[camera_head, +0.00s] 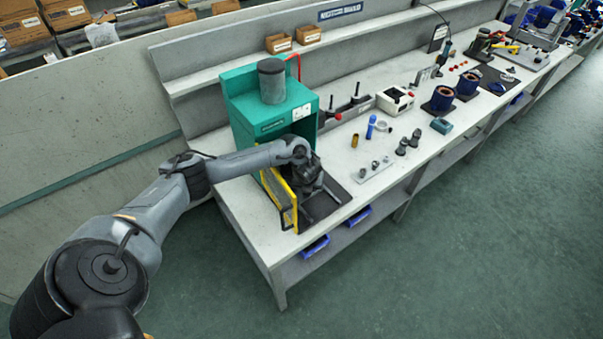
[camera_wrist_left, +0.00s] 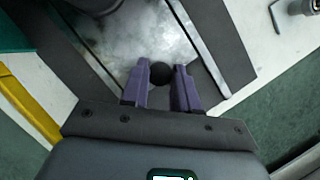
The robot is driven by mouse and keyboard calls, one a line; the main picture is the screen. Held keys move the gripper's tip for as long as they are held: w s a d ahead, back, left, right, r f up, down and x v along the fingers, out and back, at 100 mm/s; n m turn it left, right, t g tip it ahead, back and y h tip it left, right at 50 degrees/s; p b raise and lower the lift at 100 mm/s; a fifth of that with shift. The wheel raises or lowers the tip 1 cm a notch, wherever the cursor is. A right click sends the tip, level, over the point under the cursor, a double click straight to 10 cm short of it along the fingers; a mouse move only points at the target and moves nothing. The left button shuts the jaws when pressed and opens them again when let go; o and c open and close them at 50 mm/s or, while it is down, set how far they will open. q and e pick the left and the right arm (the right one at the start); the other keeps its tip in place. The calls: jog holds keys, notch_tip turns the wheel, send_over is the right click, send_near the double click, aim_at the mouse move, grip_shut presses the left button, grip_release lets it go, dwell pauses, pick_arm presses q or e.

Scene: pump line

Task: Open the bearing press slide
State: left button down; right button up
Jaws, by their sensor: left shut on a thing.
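The bearing press (camera_head: 238,95) is a green housing with a dark cylinder on top, at the left end of the bench. My left arm reaches across its front, and my left gripper (camera_head: 309,182) is low before the press, over a dark mat. In the left wrist view the slide is a worn, shiny metal plate (camera_wrist_left: 140,38) beside a straight metal rail (camera_wrist_left: 200,50). A round black knob (camera_wrist_left: 161,73) sits between the purple fingers of my left gripper (camera_wrist_left: 161,78), which is shut on it. In the head view my arm hides the knob. My right gripper is not in view.
A yellow-edged guard (camera_head: 280,199) stands close to the left of my gripper; its yellow bar (camera_wrist_left: 28,105) shows in the left wrist view. Small metal parts, a blue bottle (camera_head: 371,127) and a white box (camera_head: 395,101) stand to the right on the bench (camera_head: 345,160).

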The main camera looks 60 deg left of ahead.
pick_arm(q)
jog(key=d+p, duration=0.1)
jog(key=d, duration=0.2)
jog(key=d+p, duration=0.1)
jog(key=d, duration=0.2)
jog(key=d+p, duration=0.1)
jog(key=d, duration=0.2)
jog(key=shift+w+d+r, duration=0.15)
jog(key=shift+w+d, duration=0.15)
jog(key=shift+w, duration=0.05)
jog(key=shift+d+p, duration=0.45)
jog(key=shift+d, duration=0.35)
jog(key=c, duration=0.8)
grip_release()
jog(key=shift+c, duration=0.2)
jog(key=p+v, duration=0.3)
jog(key=v, duration=0.7)
jog(key=shift+r, duration=0.3)
